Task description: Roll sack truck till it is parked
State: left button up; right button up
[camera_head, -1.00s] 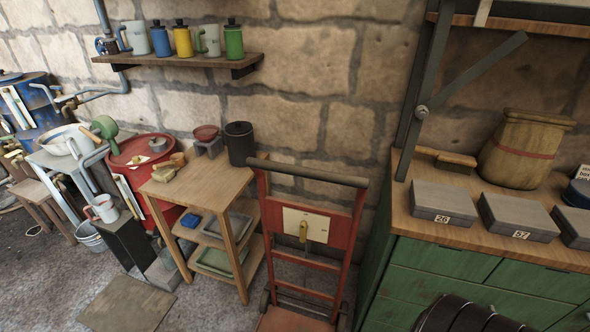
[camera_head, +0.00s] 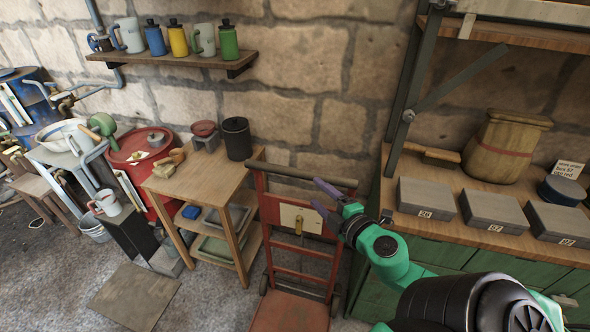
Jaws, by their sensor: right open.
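The red sack truck (camera_head: 262,212) stands upright against the stone wall in the middle of the view, with a dark crossbar handle (camera_head: 290,175) at its top and a red toe plate (camera_head: 290,312) on the floor. A pale panel with a yellowish part is on its frame. My right gripper (camera_head: 318,196) is open in front of the truck's upper right side, just below the handle in the picture. It holds nothing, and I cannot tell whether it touches the frame. My left gripper is not in view.
A wooden side table (camera_head: 205,178) stands close on the truck's left. A green cabinet with a wooden top (camera_head: 420,215) bears grey numbered boxes (camera_head: 427,198) and stands close on its right. A flat board (camera_head: 135,295) lies on the floor at lower left.

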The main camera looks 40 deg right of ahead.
aim_at(298, 176)
jog(key=p+x, duration=0.1)
jog(key=x, duration=1.2)
jog(key=shift+f, duration=0.15)
grip_shut()
jog(key=shift+s, duration=0.1)
dwell(0.6)
